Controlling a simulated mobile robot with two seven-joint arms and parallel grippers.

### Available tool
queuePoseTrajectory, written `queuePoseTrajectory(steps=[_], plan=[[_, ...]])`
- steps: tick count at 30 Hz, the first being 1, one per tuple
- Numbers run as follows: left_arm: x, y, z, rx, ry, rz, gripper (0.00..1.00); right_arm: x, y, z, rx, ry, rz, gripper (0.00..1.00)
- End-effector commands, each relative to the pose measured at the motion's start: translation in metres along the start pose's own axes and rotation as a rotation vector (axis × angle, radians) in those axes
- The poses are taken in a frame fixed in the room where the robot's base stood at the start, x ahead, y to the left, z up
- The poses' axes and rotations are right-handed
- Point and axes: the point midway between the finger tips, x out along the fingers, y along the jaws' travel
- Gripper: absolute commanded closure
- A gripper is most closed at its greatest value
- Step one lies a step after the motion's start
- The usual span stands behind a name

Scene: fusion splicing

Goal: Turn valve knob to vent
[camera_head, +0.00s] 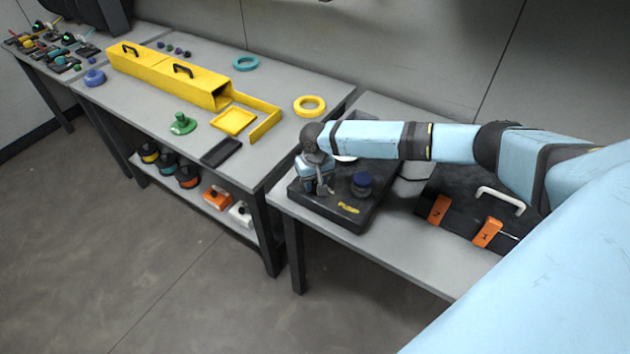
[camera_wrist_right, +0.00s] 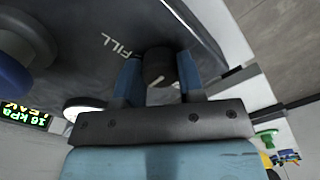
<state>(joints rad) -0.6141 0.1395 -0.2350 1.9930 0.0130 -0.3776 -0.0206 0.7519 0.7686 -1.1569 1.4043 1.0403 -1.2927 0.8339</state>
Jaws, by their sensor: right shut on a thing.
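The valve knob (camera_wrist_right: 158,66) is small, round and black with a short white pointer mark. It stands on a dark panel with the word FILL printed beside it in the right wrist view. My right gripper (camera_wrist_right: 160,80) has its two blue fingers on either side of the knob and is shut on it. In the head view my right gripper (camera_head: 320,184) reaches down to the left part of the black unit (camera_head: 331,217) and hides the knob. The VENT marking cannot be made out. My left gripper is not in view.
A blue knob (camera_head: 361,184) stands beside my gripper on the unit. A lit display (camera_wrist_right: 27,113) reads about 16 kPa and LEAK. A black case (camera_head: 462,210) with orange latches lies to the right. A yellow trough (camera_head: 168,75) is on the left table.

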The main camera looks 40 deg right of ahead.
Motion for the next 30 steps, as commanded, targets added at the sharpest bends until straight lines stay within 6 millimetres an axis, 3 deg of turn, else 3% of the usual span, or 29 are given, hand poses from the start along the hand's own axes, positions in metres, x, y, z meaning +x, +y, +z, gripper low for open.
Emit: queuePoseTrajectory(steps=[8,30], plan=[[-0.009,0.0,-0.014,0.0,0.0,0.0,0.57,-0.003,0.0,0.001,-0.12,-0.003,0.0,0.88],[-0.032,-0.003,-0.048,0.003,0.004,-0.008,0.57,-0.001,0.0,0.001,-0.782,-0.002,-0.001,0.88]])
